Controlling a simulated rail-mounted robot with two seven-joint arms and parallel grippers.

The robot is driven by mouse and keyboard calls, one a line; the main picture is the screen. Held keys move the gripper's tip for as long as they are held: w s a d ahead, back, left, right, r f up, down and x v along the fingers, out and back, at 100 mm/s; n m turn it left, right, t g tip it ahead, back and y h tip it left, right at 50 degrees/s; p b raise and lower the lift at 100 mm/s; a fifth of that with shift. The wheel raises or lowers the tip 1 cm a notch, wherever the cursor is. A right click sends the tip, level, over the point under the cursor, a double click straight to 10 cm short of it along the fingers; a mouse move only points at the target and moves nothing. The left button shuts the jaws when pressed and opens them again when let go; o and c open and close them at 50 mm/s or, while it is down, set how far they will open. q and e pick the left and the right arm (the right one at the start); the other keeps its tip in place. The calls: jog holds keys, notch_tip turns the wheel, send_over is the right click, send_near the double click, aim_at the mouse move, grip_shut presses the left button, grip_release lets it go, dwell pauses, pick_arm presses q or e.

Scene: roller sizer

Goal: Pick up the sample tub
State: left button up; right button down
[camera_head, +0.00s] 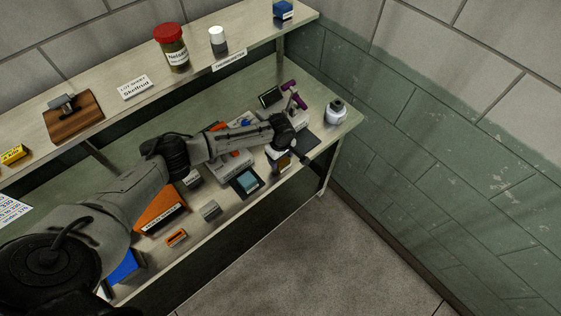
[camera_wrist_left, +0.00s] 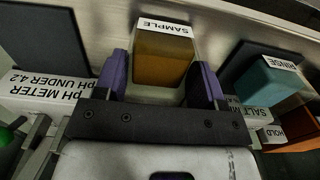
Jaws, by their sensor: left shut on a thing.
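The sample tub (camera_wrist_left: 163,58) shows in the wrist view as a clear square tub of brown liquid with a white SAMPLE label on its rim. The purple fingers of my left gripper (camera_wrist_left: 162,78) are on either side of it, shut on it. In the head view the tub (camera_head: 283,163) is partly hidden below my left gripper (camera_head: 292,152), near the bench's front edge. I cannot tell whether the tub touches the bench. My right gripper is not in view.
A teal RINSE tub (camera_wrist_left: 268,80) stands right of the sample tub, on a dark pad. A pH meter label (camera_wrist_left: 45,90) lies to the left. A white bottle (camera_head: 336,111) stands at the bench's right end. The upper shelf (camera_head: 135,105) holds a red-lidded jar (camera_head: 172,52).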

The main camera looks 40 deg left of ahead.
pick_arm(q)
jog(key=shift+c, duration=1.3)
